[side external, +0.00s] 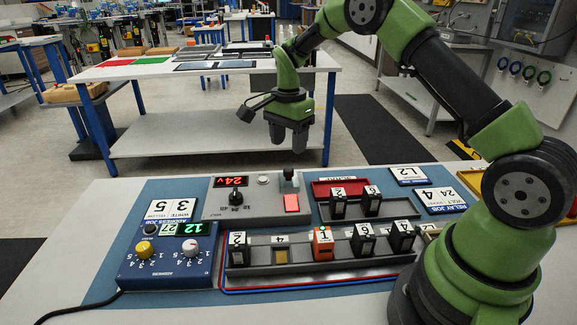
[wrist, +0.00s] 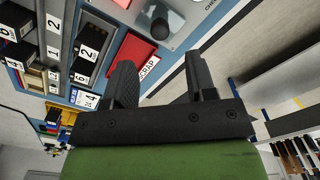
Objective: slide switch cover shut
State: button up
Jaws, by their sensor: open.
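In the wrist view a round black knob-like part (wrist: 160,27) shows at the top on a pale plate. My gripper (side external: 288,142) hangs above and behind the panel box, fingers down, open and empty, touching nothing. Its two fingers also show in the wrist view (wrist: 162,83).
A red scrap tray (side external: 326,188) and two black numbered modules stand right of the panel box. A rack (side external: 310,268) with several numbered modules lies in front. A blue address box (side external: 165,262) is at left. The air around my gripper is clear.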

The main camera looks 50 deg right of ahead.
aim_at(288, 169)
notch_tip(288, 169, down, 7)
jog(key=shift+f, duration=0.1)
dwell(0.3)
